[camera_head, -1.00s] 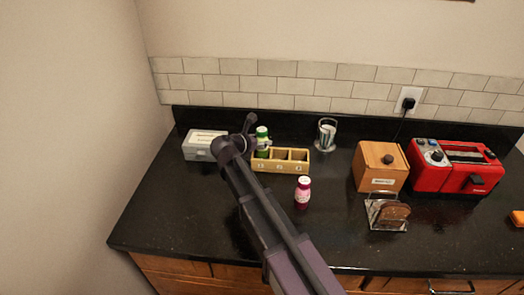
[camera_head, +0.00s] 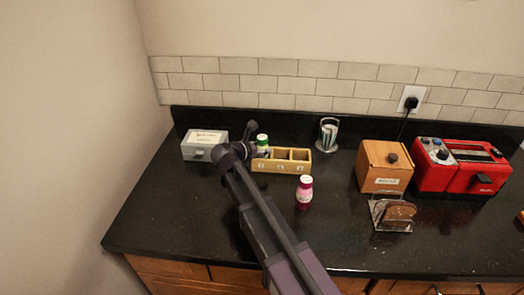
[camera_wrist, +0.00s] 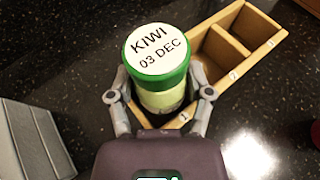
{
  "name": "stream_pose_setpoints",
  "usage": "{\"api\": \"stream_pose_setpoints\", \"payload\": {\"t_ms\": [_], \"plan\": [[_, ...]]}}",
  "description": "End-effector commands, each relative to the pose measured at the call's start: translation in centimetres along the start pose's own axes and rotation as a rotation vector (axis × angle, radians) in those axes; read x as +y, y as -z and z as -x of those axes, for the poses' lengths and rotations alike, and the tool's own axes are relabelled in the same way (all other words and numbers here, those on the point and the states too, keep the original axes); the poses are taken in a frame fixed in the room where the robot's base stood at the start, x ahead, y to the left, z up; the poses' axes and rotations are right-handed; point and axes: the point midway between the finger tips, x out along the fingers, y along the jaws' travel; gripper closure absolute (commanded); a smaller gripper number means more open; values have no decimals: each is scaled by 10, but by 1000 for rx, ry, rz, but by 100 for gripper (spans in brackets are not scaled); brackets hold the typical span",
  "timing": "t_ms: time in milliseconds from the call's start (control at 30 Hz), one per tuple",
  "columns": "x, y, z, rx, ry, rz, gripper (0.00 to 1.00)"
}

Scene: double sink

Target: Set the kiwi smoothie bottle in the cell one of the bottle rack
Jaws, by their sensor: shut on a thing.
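The kiwi smoothie bottle (camera_head: 262,141) has a green-rimmed white cap and a pale green body. In the wrist view its cap reads KIWI 03 DEC (camera_wrist: 158,50). My gripper (camera_wrist: 160,88) is shut on it, one finger on each side. The bottle looks upright. The yellow wooden bottle rack (camera_head: 293,168) has three cells in a row, labelled 1, 2 and 3. The bottle's lower part is at cell one, the left end of the rack (camera_wrist: 252,60). Its base is hidden, so I cannot tell whether it touches the cell floor. Cells two and three look empty.
A pink bottle (camera_head: 304,193) stands in front of the rack. A grey box (camera_head: 203,150) stands close on the left. A glass in a holder (camera_head: 327,136), a wooden box (camera_head: 383,168), a toast rack (camera_head: 392,213) and a red toaster (camera_head: 462,170) stand to the right.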

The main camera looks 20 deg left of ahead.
Motion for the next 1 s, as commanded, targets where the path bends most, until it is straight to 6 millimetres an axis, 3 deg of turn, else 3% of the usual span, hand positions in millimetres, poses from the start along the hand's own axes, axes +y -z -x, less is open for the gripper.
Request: {"api": "stream_pose_setpoints", "payload": {"t_ms": [433,467,567,1000], "plan": [[0,3,-2,-1,1,0,92],[0,2,-2,0,1,0,28],[0,2,-2,0,1,0,0],[-1,2,-2,0,2,-1,0]]}}
